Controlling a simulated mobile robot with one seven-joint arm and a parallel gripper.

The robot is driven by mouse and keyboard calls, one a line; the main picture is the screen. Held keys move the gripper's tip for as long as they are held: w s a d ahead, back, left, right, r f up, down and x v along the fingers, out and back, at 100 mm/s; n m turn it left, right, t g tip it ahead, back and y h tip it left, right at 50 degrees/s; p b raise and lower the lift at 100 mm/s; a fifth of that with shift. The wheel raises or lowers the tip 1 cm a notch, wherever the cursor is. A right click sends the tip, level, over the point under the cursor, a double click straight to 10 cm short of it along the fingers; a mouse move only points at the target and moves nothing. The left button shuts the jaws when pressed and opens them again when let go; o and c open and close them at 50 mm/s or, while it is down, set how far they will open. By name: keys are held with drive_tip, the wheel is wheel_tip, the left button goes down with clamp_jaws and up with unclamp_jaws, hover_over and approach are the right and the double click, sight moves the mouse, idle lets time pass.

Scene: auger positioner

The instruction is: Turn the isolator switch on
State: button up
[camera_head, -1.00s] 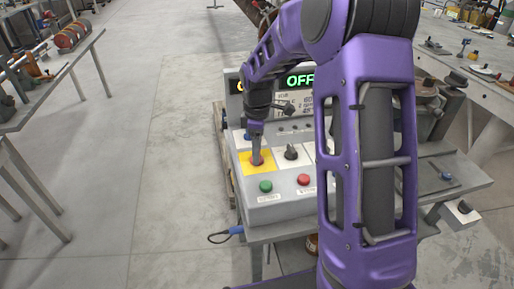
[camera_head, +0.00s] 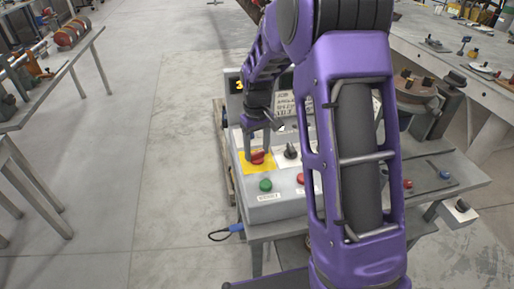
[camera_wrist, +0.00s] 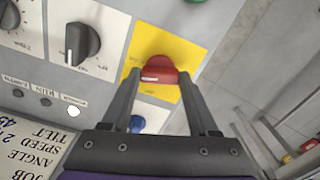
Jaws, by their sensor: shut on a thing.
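The isolator switch is a red rotary knob (camera_head: 258,158) on a yellow plate (camera_head: 246,167) at the left of the grey control panel's sloped face. It also shows in the wrist view (camera_wrist: 159,71), with a white mark on its handle. My gripper (camera_head: 257,146) reaches down to it from above. In the wrist view my gripper (camera_wrist: 158,80) has one finger at each side of the red knob and is shut on it. In the head view the knob's handle lies roughly sideways. The display at the panel's back is mostly hidden by my arm.
Beside the yellow plate is a black knob (camera_head: 291,151). In front are a green button (camera_head: 265,186) and a red button (camera_head: 301,179). A blue button (camera_wrist: 137,123) is close to my fingers. A small lamp (camera_wrist: 74,111) looks bright white. Open floor lies left of the panel.

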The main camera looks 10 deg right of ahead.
sight(258, 152)
drive_tip(key=shift+m, duration=1.6)
drive_tip(key=o, duration=1.4)
drive_tip(key=shift+c, duration=0.2)
drive_tip(key=shift+r, duration=0.1)
wheel_tip(258, 152, up, 17)
drive_tip(key=p, duration=0.2)
drive_tip(key=shift+d+r, duration=0.1)
drive_tip(key=shift+r, duration=0.05)
